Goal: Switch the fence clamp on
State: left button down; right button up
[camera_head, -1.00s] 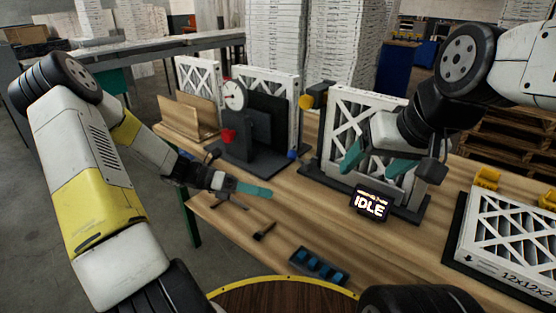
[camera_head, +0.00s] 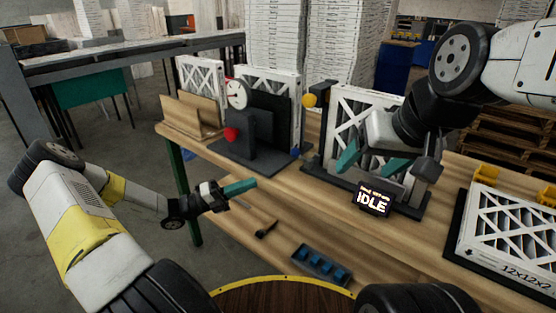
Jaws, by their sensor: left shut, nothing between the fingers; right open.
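The fence clamp fixture (camera_head: 408,204) is a dark base holding a white-framed filter (camera_head: 343,130) upright, with a small display (camera_head: 372,199) in front that reads IDLE. A yellow round knob (camera_head: 309,100) shows at the fixture's upper left. My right gripper (camera_head: 371,160) has teal fingers spread apart in front of the filter's lower part; its arm hides the filter's right side. I cannot tell whether the fingers touch it. My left gripper (camera_head: 252,184) is shut and empty, over the table's front left edge, apart from the fixtures.
A black stand with a dial gauge (camera_head: 237,94) and a red knob (camera_head: 232,134) stands left of the clamp. A wooden holder (camera_head: 191,117) is further left. A blue-celled tray (camera_head: 320,265) lies in front; a boxed filter (camera_head: 511,236) lies at right.

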aim_at(302, 158)
pick_arm(q)
jog(key=x, duration=0.4)
jog(key=w+x, duration=0.1)
jog(key=x, duration=0.3)
jog(key=w+x, duration=0.1)
jog(key=x, duration=0.3)
jog(key=shift+a+r, duration=0.25)
jog(key=shift+a, duration=0.1)
jog(key=shift+w+d+r, duration=0.2)
jog(key=shift+w, duration=0.25)
jog(key=shift+r, duration=0.1)
